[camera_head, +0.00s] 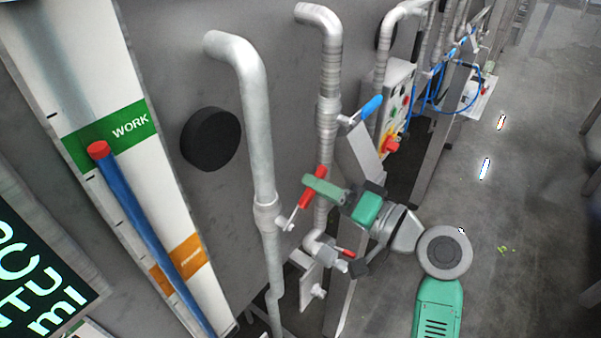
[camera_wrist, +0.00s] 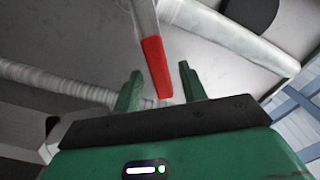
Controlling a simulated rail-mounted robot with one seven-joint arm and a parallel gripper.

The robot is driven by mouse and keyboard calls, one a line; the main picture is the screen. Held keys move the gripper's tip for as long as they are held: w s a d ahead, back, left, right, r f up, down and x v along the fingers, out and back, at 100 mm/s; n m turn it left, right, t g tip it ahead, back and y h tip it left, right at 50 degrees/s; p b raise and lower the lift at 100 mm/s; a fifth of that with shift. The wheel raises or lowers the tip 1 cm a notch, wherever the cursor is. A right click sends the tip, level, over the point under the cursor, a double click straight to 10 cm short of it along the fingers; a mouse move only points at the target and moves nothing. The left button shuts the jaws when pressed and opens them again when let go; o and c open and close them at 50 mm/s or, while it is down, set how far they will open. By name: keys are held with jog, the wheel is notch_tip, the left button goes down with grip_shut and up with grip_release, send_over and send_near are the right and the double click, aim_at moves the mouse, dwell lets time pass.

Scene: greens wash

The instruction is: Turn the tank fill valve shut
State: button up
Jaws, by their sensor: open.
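A valve lever with a red grip (camera_head: 306,198) sits on a grey vertical pipe (camera_head: 262,150) in the head view. Its metal arm slants down to the pipe. My gripper (camera_head: 325,186) is at the lever, with a green finger in front of part of the red grip. In the wrist view the red grip (camera_wrist: 154,62) lies between the two green fingers of my gripper (camera_wrist: 161,78), with a visible gap on each side. The fingers are open and not closed on it. The lever's joint with the pipe is partly hidden.
A blue lever (camera_head: 366,109) is on the second pipe (camera_head: 329,90), above my gripper. Another red lever (camera_head: 345,252) is just below my gripper. A level gauge with a blue column (camera_head: 150,235) stands at left. A control box (camera_head: 396,100) is behind. Floor at right is open.

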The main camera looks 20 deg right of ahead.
aim_at(308, 193)
jog(key=x, duration=0.4)
jog(key=shift+w, duration=0.1)
grip_shut()
jog(key=shift+p, duration=0.35)
jog(key=shift+w+d+f+m+p, duration=0.15)
jog(key=shift+f+m+p, duration=0.35)
jog(key=shift+f+m, duration=0.5)
jog(key=shift+w+d+f+m+p, duration=0.1)
jog(key=shift+d+f+m+p, duration=0.3)
jog(key=shift+m, duration=0.95)
jog(key=shift+w+f+m+p, duration=0.1)
jog(key=shift+f+m+p, duration=0.45)
jog(key=shift+f+m, duration=0.5)
grip_release()
